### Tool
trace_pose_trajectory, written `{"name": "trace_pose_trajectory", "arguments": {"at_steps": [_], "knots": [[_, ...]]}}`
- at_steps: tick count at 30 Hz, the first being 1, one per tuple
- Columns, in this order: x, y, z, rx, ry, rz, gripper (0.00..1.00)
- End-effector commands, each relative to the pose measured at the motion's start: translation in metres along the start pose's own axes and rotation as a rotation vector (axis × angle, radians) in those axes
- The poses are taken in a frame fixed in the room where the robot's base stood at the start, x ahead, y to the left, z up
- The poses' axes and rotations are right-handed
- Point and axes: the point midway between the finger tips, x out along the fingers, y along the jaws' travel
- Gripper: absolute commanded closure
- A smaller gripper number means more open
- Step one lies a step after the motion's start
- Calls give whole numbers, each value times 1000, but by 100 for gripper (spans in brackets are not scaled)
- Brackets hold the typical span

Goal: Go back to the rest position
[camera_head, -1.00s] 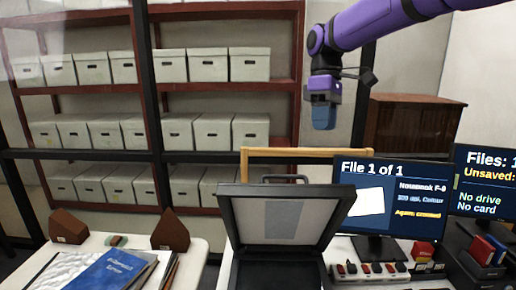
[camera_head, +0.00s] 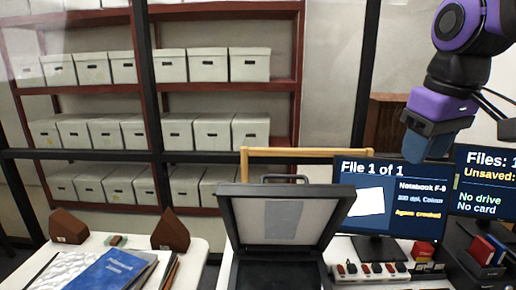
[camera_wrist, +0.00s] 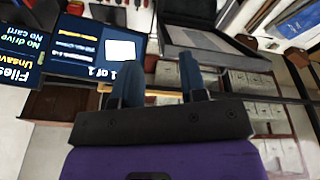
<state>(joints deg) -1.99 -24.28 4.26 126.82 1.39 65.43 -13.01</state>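My gripper (camera_head: 416,147) hangs at the right of the head view, in front of the upper edge of the file monitor (camera_head: 385,222). In the wrist view its two blue fingers (camera_wrist: 162,66) stand apart with nothing between them. My purple arm reaches in from the upper right. The gripper touches nothing that I can see.
An open black case (camera_head: 285,215) stands on the white table, its lid raised. A second monitor (camera_head: 486,185) is at the right edge. A blue book (camera_head: 108,272) lies on the left table. Shelves of archival boxes (camera_head: 249,64) stand behind glass.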

Motion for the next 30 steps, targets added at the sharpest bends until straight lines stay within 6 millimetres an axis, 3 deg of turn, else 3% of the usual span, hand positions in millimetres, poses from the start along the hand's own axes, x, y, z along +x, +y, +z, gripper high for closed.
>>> {"name": "trace_pose_trajectory", "arguments": {"at_steps": [9,15,21,30], "knots": [[14,5,70,196,149,41,61],[26,5,100,287,221,50,61],[32,5,110,322,248,52,61],[32,5,110,323,249,52,61]]}}
